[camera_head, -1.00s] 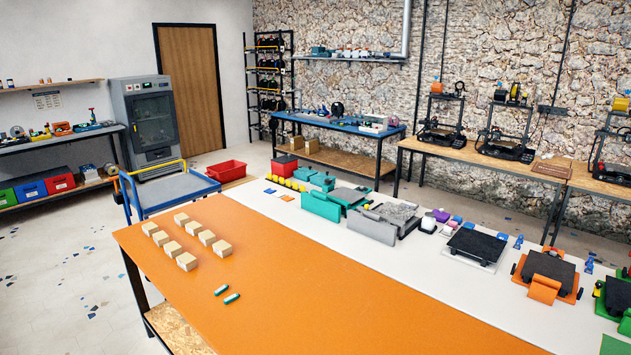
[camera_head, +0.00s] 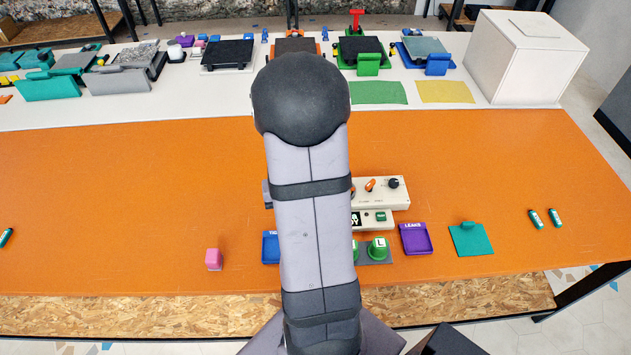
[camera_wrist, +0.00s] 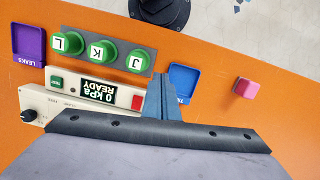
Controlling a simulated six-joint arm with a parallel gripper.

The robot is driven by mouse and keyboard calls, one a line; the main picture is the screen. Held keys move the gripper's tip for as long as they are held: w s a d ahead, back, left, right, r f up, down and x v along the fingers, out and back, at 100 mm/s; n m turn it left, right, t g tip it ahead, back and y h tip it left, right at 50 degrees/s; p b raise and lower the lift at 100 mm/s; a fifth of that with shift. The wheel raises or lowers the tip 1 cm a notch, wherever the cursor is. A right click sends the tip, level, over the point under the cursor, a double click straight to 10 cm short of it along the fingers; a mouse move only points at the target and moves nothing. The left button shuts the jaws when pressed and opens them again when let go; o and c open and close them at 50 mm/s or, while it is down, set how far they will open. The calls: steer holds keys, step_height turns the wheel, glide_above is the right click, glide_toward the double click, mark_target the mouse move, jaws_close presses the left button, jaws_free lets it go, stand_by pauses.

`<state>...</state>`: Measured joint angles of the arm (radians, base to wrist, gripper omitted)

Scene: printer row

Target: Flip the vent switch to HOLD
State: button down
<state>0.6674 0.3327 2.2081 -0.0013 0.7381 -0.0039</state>
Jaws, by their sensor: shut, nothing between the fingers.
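The cream control panel (camera_head: 398,191) carries an orange toggle switch (camera_head: 370,185) and a black knob (camera_head: 393,183), partly behind my arm. Its labels are too small to read, and I cannot tell the vent switch's position. In the wrist view a lower box has a display (camera_wrist: 97,88) reading 0 kPa READY, upside down, a green button (camera_wrist: 57,82) and a red button (camera_wrist: 137,102). My gripper (camera_wrist: 161,80) is shut and empty, over the red-button end of the boxes. It hides the panel's far part; in the head view my arm hides the gripper.
Green caps lettered L, K and J (camera_wrist: 102,52) sit on a grey plate beside the display box. A purple LEAKS tray (camera_head: 416,239), a blue tray (camera_wrist: 183,82), a pink block (camera_head: 214,259) and a teal piece (camera_head: 470,239) are nearby.

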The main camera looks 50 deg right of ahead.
steer(key=w+d+m+t, duration=0.15)
steer(key=w+d, duration=0.35)
steer(key=d, duration=0.8)
steer(key=w+d+r+h, duration=0.1)
steer(key=w+d+r, duration=0.3)
steer(key=r, duration=0.4)
steer(key=shift+w+d+r+b, duration=0.25)
steer(key=shift+w+r+b, duration=0.05)
steer(key=shift+b, duration=0.05)
step_height(320, 180, down, 12)
steer(key=p, duration=0.4)
steer(key=shift+f+p, duration=0.25)
steer(key=shift+p, duration=0.1)
steer(key=shift+f, duration=0.75)
steer(key=shift+f, duration=0.1)
